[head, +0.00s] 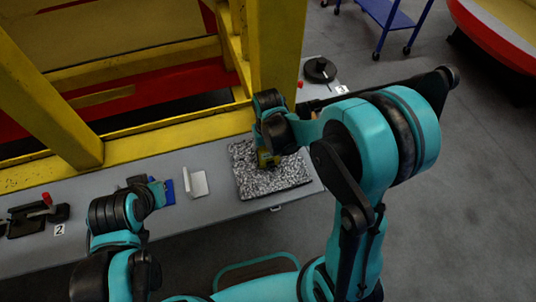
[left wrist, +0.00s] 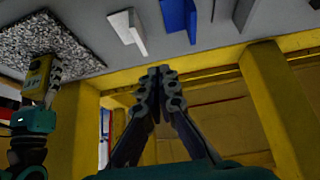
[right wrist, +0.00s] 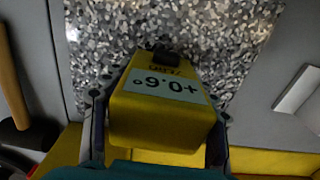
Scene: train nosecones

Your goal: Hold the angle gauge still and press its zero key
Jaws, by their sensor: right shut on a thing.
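The angle gauge (right wrist: 155,128) is a yellow block on the speckled granite plate (right wrist: 245,40). In the right wrist view its pale display reads +0.6° upside down, with small lettering and a dark raised piece (right wrist: 166,57) beyond it. My right gripper (right wrist: 158,100) is shut on the gauge, one finger along each side. In the head view the gauge (head: 267,158) is mostly hidden under my right wrist. My left gripper (left wrist: 161,72) is shut and empty, its fingertips together, apart from the gauge, which shows at the left of the left wrist view (left wrist: 38,78).
A white angle piece (head: 196,183) and a blue piece (head: 168,191) lie left of the plate on the grey bench (head: 215,218). A red-handled tool (head: 46,203) lies farther left. Yellow frame posts (head: 280,50) rise behind the bench. A black round object (head: 320,69) stands beyond.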

